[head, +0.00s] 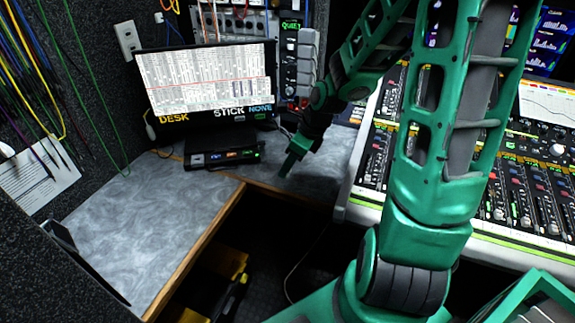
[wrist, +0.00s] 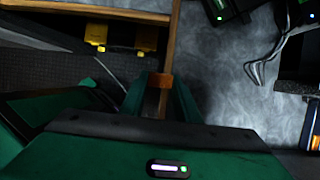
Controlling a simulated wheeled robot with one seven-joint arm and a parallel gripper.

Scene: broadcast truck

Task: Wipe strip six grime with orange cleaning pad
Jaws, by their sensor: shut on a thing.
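My gripper (head: 290,166) shows in the head view low over the grey desk top, near its wooden front edge, left of the mixing console. In the wrist view my gripper (wrist: 160,92) is shut, with a small orange-brown block, the cleaning pad (wrist: 160,80), between its green fingertips. The pad cannot be made out in the head view. The mixing console (head: 510,185), with its rows of channel strips, stands at the right and is partly hidden by my green arm. I cannot tell which strip is six, and no grime can be made out.
The grey L-shaped desk (head: 150,215) has bare room at the left. A monitor (head: 205,85) and a small black device (head: 222,157) stand at the back. A yellow and black case (head: 228,275) lies in the dark gap below the desk edge. Cables hang at the left.

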